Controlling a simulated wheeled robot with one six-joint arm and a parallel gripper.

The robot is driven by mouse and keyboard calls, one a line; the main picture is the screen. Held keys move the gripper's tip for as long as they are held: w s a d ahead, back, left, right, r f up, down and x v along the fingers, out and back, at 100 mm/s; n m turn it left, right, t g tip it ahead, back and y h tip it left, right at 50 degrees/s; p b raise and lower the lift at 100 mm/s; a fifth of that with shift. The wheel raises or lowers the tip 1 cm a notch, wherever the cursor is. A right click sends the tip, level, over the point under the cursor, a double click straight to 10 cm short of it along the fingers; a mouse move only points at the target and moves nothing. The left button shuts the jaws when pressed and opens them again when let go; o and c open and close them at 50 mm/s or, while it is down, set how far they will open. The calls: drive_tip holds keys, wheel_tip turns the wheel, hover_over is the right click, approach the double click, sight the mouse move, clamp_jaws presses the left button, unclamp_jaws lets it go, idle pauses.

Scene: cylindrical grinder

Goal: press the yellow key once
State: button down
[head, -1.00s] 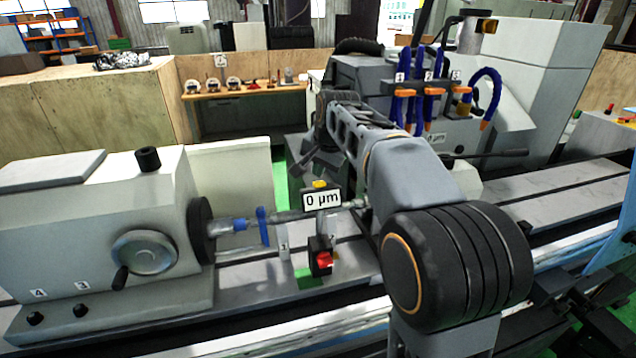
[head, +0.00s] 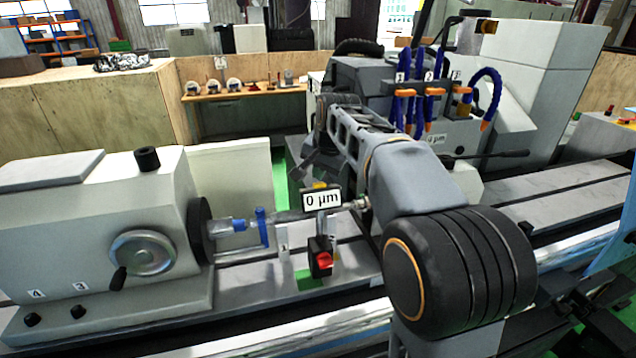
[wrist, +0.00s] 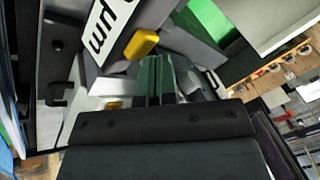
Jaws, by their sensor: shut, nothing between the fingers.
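The yellow key (head: 320,186) sits on top of the display box reading "0 µm" (head: 322,198), in the middle of the head view. In the wrist view the yellow key (wrist: 141,44) is at the upper middle, beside the white display face (wrist: 108,28). My gripper (wrist: 156,60) is shut and empty, its greenish fingers side by side. In the wrist picture the fingertips lie just below and right of the key; I cannot tell whether they touch it. In the head view my arm hides most of the gripper.
A red button on a black box (head: 321,259) stands below the display. A workpiece with a blue clamp (head: 262,228) is left of it. The grey headstock with handwheel (head: 142,253) fills the left. Orange-tipped coolant hoses (head: 427,93) rise behind my arm. Another yellow piece (wrist: 113,104) shows in the wrist view.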

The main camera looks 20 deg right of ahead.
idle(0.4)
drive_tip(key=shift+w+r+p, duration=0.35)
drive_tip(key=shift+r+p, duration=0.45)
drive_tip(key=shift+p, duration=0.2)
drive_tip(key=shift+w+r+p, duration=0.3)
drive_tip(key=shift+r+p, duration=0.1)
drive_tip(key=shift+r, duration=0.35)
drive_tip(key=shift+w+r+p, duration=0.3)
drive_tip(key=shift+r+p, duration=0.05)
drive_tip(key=shift+r, duration=0.45)
drive_tip(key=shift+w+r+p, duration=0.3)
drive_tip(key=shift+r+p, duration=0.1)
drive_tip(key=shift+r, duration=0.35)
